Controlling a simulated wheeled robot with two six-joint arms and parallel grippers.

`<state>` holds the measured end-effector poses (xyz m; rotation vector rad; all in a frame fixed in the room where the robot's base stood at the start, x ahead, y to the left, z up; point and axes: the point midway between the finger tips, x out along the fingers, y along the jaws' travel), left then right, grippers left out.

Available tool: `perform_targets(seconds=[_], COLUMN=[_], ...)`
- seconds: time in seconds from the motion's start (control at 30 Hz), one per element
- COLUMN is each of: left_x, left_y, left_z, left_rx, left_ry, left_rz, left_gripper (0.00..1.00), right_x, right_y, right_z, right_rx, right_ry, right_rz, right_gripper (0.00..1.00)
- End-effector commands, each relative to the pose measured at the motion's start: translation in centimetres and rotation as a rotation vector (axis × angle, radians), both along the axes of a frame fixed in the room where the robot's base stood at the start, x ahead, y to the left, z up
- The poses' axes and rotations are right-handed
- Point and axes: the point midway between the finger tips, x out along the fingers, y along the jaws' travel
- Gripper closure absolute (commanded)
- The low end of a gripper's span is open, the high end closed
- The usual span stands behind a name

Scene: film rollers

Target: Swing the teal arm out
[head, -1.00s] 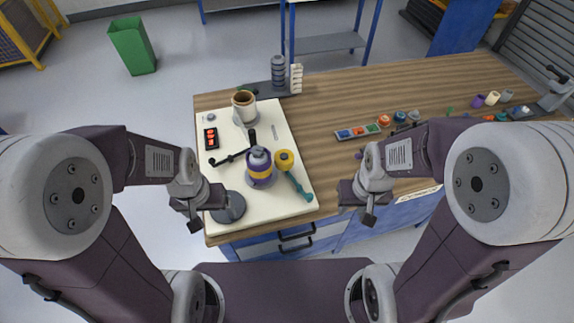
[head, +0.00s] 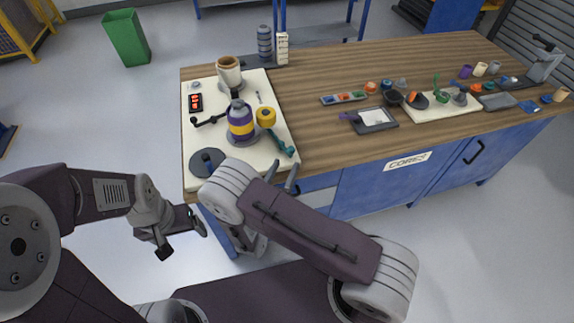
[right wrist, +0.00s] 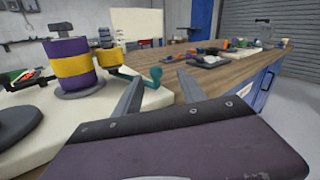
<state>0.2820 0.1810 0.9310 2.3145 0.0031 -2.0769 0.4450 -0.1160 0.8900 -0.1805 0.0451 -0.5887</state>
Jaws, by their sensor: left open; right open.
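The teal arm (head: 280,144) lies low on the white board (head: 245,84), running from the yellow roller (head: 266,117) toward the board's right front edge. In the right wrist view the teal arm (right wrist: 141,78) ends in a round teal knob. The purple and yellow roller (head: 240,121) stands upright just left of it. My right gripper (head: 282,177) is open and empty, just in front of the board's near edge; its fingers point toward the teal arm and appear apart from it. My left gripper (head: 181,238) is open and empty, off the table's front left corner.
A dark round disc (head: 207,162) is at the board's front left. A black arm (head: 211,119) and a cup-shaped roller (head: 228,70) are also on the board. A grey tray (head: 375,120) and small coloured parts lie further right. Bare wood is free right of the board.

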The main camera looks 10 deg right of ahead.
Motion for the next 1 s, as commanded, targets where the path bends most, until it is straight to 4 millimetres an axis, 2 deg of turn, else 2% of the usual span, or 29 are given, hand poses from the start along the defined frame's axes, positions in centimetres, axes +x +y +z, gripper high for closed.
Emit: perform_targets(seconds=[0.03, 0.17, 0.27, 0.5, 0.7, 1.0], left_x=[0.0, 0.0, 0.0, 0.0, 0.0, 0.0], left_y=[0.0, 0.0, 0.0, 0.0, 0.0, 0.0], left_z=[-0.6, -0.4, -0.2, 0.5, 0.7, 0.7], left_rx=[0.0, 0.0, 0.0, 0.0, 0.0, 0.0], left_ry=[-0.001, -0.001, -0.001, -0.001, -0.001, -0.001], left_rz=[0.0, 0.0, 0.0, 0.0, 0.0, 0.0], left_gripper=[0.18, 0.18, 0.18, 0.18, 0.18, 0.18], right_x=[-0.4, -0.4, 0.2, 4.3, 6.8, 7.3], right_y=[0.7, 1.2, 0.6, -2.1, -3.5, -3.8], right_z=[-1.0, -0.7, -0.6, -0.5, -0.5, -0.6], right_rx=[-0.011, -0.007, -0.007, -0.005, -0.005, -0.007], right_ry=[0.009, 0.008, 0.008, 0.007, 0.007, 0.009], right_rz=[0.024, 0.034, 0.029, 0.024, 0.027, 0.03], right_gripper=[0.52, 0.52, 0.52, 0.52, 0.52, 0.52])
